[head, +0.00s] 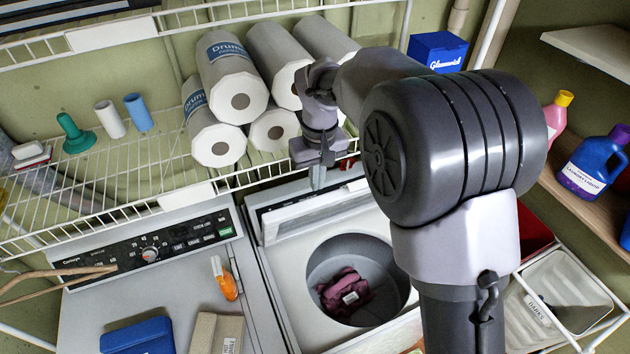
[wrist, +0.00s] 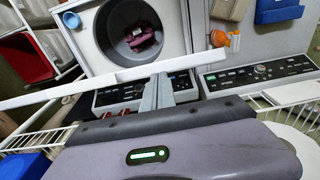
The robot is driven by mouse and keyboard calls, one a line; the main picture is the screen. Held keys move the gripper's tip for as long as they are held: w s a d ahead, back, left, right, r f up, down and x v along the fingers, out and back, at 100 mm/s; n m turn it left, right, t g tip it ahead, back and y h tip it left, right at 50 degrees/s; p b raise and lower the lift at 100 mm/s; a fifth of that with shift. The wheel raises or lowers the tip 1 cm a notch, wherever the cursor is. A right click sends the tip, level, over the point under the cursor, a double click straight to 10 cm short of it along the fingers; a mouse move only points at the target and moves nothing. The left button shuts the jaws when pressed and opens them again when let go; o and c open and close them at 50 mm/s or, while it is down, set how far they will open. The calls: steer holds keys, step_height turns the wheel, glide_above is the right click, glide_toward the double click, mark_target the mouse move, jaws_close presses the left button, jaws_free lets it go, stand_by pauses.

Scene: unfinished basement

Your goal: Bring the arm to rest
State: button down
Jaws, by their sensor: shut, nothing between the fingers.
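My arm crosses the head view from the bottom right. My gripper (head: 318,180) hangs at its end, in front of the wire shelf and over the back of the open washer (head: 290,290). Its fingers show pale and together in the wrist view (wrist: 157,95), shut with nothing between them. They are close to the edge of the raised white washer lid (wrist: 110,80); I cannot tell whether they touch it. A maroon cloth (head: 346,290) lies in the washer drum, and it also shows in the wrist view (wrist: 142,37). My arm hides part of the washer's right side.
A wire shelf (head: 120,188) with paper rolls (head: 231,82) and a blue box (head: 437,52) stands close behind my gripper. A second machine (head: 155,285) is at left, with an orange bottle (head: 226,283) on it. Detergent bottles (head: 592,165) stand at right.

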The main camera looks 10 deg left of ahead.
steer(key=s+d+f+m+t+y+b, duration=0.15)
steer(key=s+d+f+m+b, duration=0.45)
steer(key=s+d+f+b, duration=1.4)
steer(key=s+f+m+t+b, duration=0.3)
steer(key=f+b, duration=0.9)
steer(key=b, duration=1.4)
steer(key=shift+s+a+f+m+t, duration=0.2)
steer(key=shift+s+m+t, duration=0.15)
steer(key=shift+s+m, duration=0.7)
